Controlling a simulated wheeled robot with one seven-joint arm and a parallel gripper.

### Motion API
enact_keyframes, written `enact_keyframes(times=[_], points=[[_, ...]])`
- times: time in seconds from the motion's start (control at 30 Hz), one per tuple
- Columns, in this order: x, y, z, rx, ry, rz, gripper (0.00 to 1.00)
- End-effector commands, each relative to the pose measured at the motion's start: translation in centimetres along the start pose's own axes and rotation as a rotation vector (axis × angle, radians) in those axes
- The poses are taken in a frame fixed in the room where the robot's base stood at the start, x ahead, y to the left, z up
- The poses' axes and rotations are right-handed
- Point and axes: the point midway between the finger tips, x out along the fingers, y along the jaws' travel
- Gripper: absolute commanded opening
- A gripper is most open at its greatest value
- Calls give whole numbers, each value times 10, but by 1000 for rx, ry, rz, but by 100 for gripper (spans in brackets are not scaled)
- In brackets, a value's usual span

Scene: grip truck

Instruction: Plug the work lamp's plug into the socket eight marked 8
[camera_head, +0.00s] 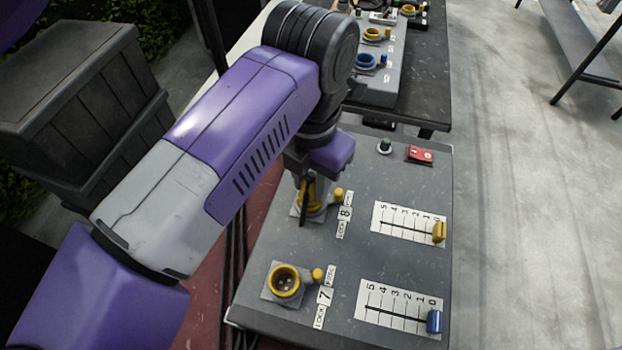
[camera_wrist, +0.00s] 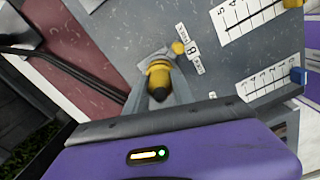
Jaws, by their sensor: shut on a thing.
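My gripper (camera_head: 308,194) points down at socket eight on the grey panel. In the wrist view its fingers (camera_wrist: 158,72) are shut on a yellow plug (camera_wrist: 158,77) with a dark rear end. The plug stands over socket eight, lined up with it or in its mouth; I cannot tell how deep it sits. Socket eight (camera_head: 312,208) shows a yellow ring, partly hidden by my fingers, with a yellow knob (camera_head: 338,193) beside it. The label 8 (camera_head: 345,213) is to its right. The work lamp is not identifiable.
Socket seven (camera_head: 284,281), a yellow ring with a dark open hole, is nearer on the same panel (camera_head: 390,265). A yellow slider (camera_head: 439,231) and a blue slider (camera_head: 434,321) both stand at 0. A red switch (camera_head: 420,155) is at the far edge. Another panel lies beyond.

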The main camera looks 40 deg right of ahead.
Motion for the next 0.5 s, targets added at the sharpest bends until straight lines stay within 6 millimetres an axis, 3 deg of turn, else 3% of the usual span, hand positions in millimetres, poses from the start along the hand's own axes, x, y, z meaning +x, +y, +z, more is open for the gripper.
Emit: enact_keyframes(times=[0.23,0.27,0.3,0.37,0.5], points=[[4,0,0,0,0,0,0],[3,0,0,0,0,0,33],[2,0,0,0,0,0,41],[2,0,0,0,0,0,53],[3,0,0,0,0,0,55]])
